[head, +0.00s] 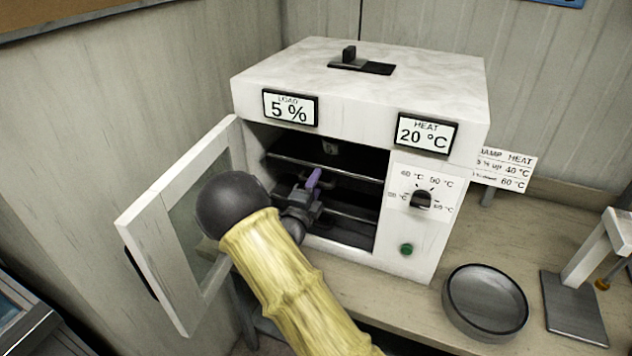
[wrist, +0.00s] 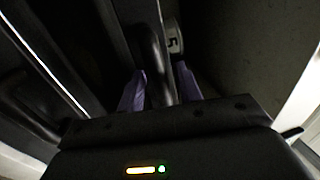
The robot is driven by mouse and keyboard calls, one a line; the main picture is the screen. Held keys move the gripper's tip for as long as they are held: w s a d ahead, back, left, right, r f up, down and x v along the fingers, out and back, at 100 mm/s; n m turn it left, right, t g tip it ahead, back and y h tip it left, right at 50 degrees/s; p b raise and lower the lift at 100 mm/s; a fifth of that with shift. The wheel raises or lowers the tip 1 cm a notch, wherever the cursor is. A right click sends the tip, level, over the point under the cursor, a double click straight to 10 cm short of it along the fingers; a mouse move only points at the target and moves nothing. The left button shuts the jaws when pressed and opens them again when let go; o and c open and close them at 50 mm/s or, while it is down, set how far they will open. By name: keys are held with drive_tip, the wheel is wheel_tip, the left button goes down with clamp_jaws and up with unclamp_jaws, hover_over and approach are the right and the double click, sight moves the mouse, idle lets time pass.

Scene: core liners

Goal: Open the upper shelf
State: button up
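The white oven (head: 440,230) stands on the bench with its glass-paned door (head: 180,225) swung open to the left. Inside, the upper shelf (head: 350,175) shows as a dark rack with a pale front edge, and a lower shelf (head: 352,214) lies beneath it. My gripper (head: 312,180) reaches into the oven opening near the shelves, with purple fingertips. In the wrist view my fingertips (wrist: 160,88) are apart, with a dark curved bar (wrist: 150,50) between them. I cannot tell whether they touch it. My arm hides part of the door and opening.
A round metal dish (head: 485,302) and a stand (head: 585,275) are on the bench to the right. The oven front has a dial (head: 421,199) and a green button (head: 406,249); its display reads heat 20 °C. The open door is close beside my wrist.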

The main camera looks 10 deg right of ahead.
clamp_jaws()
drive_tip(key=shift+s+a, duration=0.1)
drive_tip(key=shift+a, duration=0.05)
